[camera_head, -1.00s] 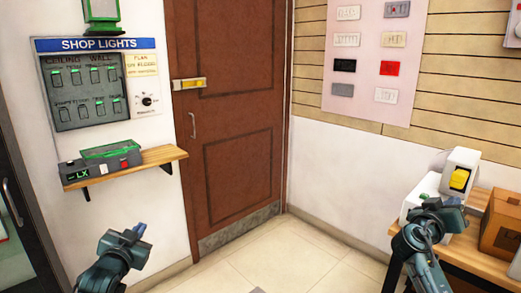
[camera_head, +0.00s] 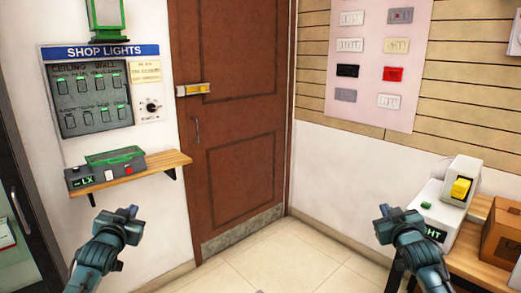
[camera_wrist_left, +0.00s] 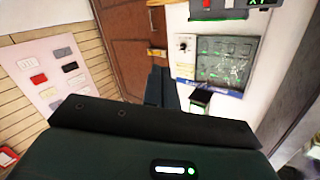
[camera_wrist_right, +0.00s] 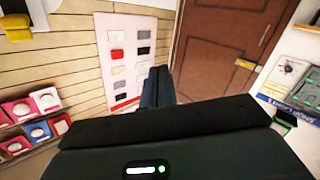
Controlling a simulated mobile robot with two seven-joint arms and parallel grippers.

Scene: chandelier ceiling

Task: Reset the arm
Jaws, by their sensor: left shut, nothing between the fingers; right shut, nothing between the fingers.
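My left gripper (camera_head: 119,218) is at the lower left in the head view, in front of and below the wooden shelf. It is shut and empty; its closed fingers also show in the left wrist view (camera_wrist_left: 161,85). My right gripper (camera_head: 388,213) is at the lower right in the head view, just left of the white device with a yellow switch (camera_head: 460,190). It is shut and empty; its closed fingers also show in the right wrist view (camera_wrist_right: 158,85). Both arms are raised in similar poses, apart from each other.
A SHOP LIGHTS switch panel (camera_head: 91,100) hangs above a wooden shelf (camera_head: 150,172) holding a grey meter box (camera_head: 92,178). A brown door (camera_head: 232,120) stands in the middle. A pink switch board (camera_head: 345,112) is on the right wall. A cardboard box (camera_head: 503,235) sits on the right table. Tiled floor between the arms is clear.

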